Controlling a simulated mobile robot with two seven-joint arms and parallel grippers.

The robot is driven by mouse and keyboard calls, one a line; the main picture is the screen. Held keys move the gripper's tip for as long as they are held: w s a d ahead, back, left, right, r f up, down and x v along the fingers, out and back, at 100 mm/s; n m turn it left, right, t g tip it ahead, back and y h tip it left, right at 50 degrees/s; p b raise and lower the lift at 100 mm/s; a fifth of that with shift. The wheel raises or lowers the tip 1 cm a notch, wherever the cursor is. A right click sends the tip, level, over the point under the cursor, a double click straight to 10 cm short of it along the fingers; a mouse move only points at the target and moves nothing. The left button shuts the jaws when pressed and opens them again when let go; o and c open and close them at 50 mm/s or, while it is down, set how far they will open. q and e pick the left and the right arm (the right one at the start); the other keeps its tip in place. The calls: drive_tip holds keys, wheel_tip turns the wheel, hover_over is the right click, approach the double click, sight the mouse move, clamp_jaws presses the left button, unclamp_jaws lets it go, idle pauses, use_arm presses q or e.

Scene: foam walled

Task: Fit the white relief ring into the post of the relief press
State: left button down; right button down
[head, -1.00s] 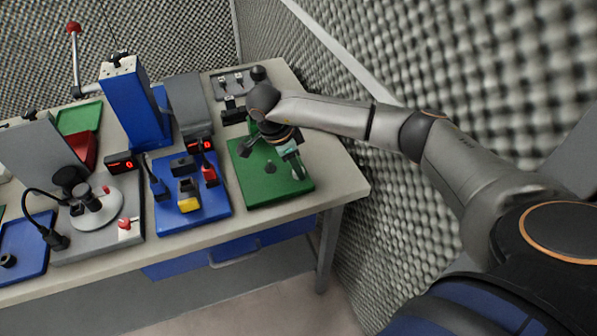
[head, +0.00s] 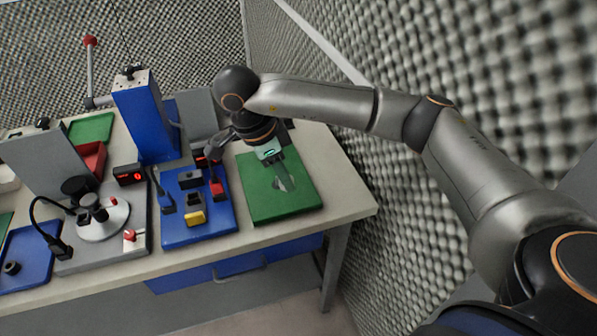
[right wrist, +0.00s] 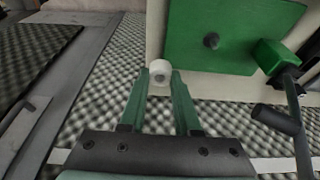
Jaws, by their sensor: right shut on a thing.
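My right gripper (head: 281,179) hangs over the green board (head: 262,207) at the right end of the table. In the right wrist view, its green fingers (right wrist: 161,76) are shut on the white relief ring (right wrist: 160,69), whose hole shows. The ring is not clear in the head view. My left gripper is out of view.
Left of the green board is a blue board (head: 178,235) with connectors. A blue column (head: 145,117) and a red-knobbed lever (head: 90,42) stand behind. A grey foam wall (head: 420,60) rises close on the right.

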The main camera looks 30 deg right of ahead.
drive_tip(key=s+a+r, duration=0.2)
drive_tip(key=a, duration=0.2)
drive_tip(key=n+t, duration=0.3)
drive_tip(key=n, duration=0.9)
hover_over(277, 178)
drive_tip(key=shift+f+y+b, duration=0.4)
drive_tip(key=shift+f, duration=0.85)
drive_tip(key=shift+f+b, duration=2)
drive_tip(key=shift+f, duration=0.9)
drive_tip(key=shift+f+b, duration=1.55)
drive_tip(key=shift+f, duration=0.55)
drive_tip(key=c, duration=0.5)
unclamp_jaws()
drive_tip(key=shift+c, duration=0.2)
